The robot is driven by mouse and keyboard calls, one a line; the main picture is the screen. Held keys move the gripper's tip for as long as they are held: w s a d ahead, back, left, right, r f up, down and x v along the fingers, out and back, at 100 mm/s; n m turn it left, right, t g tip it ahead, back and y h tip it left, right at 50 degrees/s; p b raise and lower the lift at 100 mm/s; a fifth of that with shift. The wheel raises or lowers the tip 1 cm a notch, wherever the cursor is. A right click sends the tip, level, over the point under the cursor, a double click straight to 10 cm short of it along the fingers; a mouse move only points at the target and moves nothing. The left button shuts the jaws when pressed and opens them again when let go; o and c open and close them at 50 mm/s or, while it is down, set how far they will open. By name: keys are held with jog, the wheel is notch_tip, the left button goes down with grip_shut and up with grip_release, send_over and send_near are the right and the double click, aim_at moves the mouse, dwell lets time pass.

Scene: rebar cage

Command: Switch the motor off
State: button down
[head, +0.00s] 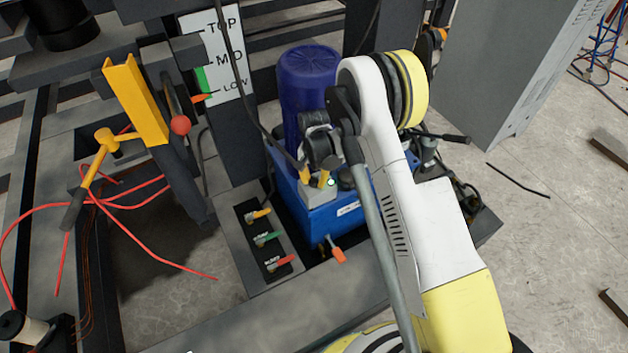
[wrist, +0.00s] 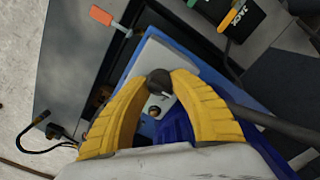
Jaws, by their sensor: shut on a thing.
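The blue motor (head: 305,85) stands upright on a blue power unit (head: 345,215) in the head view. A small grey control box (head: 318,194) sits on the unit, with a bright pale-green light (head: 331,182) on it. My gripper (head: 314,180) is over this box, its yellow fingers pointing down. In the wrist view my gripper (wrist: 159,82) has both fingertips closed on a dark knob (wrist: 158,79). The fingers and wrist hide part of the box. Which way the knob is turned cannot be told.
Left of the unit is a panel with yellow, green and red levers (head: 267,238). An orange-handled valve (head: 338,255) sticks out in front. A yellow post (head: 135,100) and red ball lever (head: 180,125) stand at left. A grey cabinet (head: 500,75) stands behind right.

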aim_at(314, 179)
jog(key=n, duration=0.4)
jog(key=shift+n, duration=2.6)
jog(key=c, duration=1)
grip_release()
jog(key=shift+c, duration=0.2)
jog(key=shift+r, duration=0.1)
notch_tip(314, 179, up, 12)
